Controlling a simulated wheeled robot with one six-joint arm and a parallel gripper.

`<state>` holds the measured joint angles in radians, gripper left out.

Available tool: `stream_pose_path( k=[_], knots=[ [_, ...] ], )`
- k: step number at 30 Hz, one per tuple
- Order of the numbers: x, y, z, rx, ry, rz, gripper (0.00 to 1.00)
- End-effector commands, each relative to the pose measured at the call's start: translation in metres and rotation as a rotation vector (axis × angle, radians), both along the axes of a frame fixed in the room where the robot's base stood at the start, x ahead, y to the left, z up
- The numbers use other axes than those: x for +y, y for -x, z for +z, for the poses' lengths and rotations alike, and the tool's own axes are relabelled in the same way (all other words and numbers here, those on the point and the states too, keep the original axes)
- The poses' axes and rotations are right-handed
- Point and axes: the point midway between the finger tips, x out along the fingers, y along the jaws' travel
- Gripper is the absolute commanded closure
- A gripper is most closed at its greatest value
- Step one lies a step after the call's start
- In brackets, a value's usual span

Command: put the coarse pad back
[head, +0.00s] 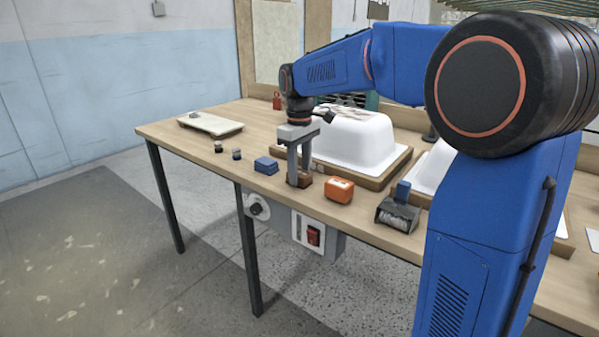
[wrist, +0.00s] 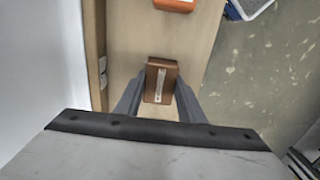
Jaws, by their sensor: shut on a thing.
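My gripper (head: 299,172) points straight down over the front part of the workbench, with its fingers shut on the brown pad (head: 304,183). In the wrist view the brown pad (wrist: 161,70) sits between the two fingertips (wrist: 158,95), with a pale label strip on its top face. It is at or very near the bench top; I cannot tell whether it touches. A blue block (head: 266,166) lies to its left and an orange block (head: 339,190) to its right. No grade marking is readable on any of them.
A white tub shell (head: 357,143) on a wooden base stands close behind my gripper. A black holder with a blue block (head: 398,211) stands farther right. Two small jars (head: 219,147) and a pale slab (head: 210,124) are at the left. A control box (head: 300,224) hangs under the front edge.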

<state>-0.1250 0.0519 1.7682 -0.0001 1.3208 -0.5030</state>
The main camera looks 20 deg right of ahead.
Motion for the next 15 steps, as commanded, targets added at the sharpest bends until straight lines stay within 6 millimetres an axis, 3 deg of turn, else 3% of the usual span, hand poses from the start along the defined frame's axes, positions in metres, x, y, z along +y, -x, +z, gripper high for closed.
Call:
stream_pose_path(
  k=[9, 10, 11, 12, 15],
  knots=[
    [0.0000, 0.0000, -0.0027, 0.000, 0.000, 0.000, 0.89],
    [0.0000, 0.0000, -0.0023, 0.000, 0.000, 0.000, 0.58],
    [0.0000, 0.0000, -0.0022, 0.000, 0.000, 0.000, 0.50],
    [0.0000, 0.0000, -0.0022, 0.000, 0.000, 0.000, 0.46],
    [0.0000, 0.0000, -0.0021, 0.000, 0.000, 0.000, 0.46]
  ],
)
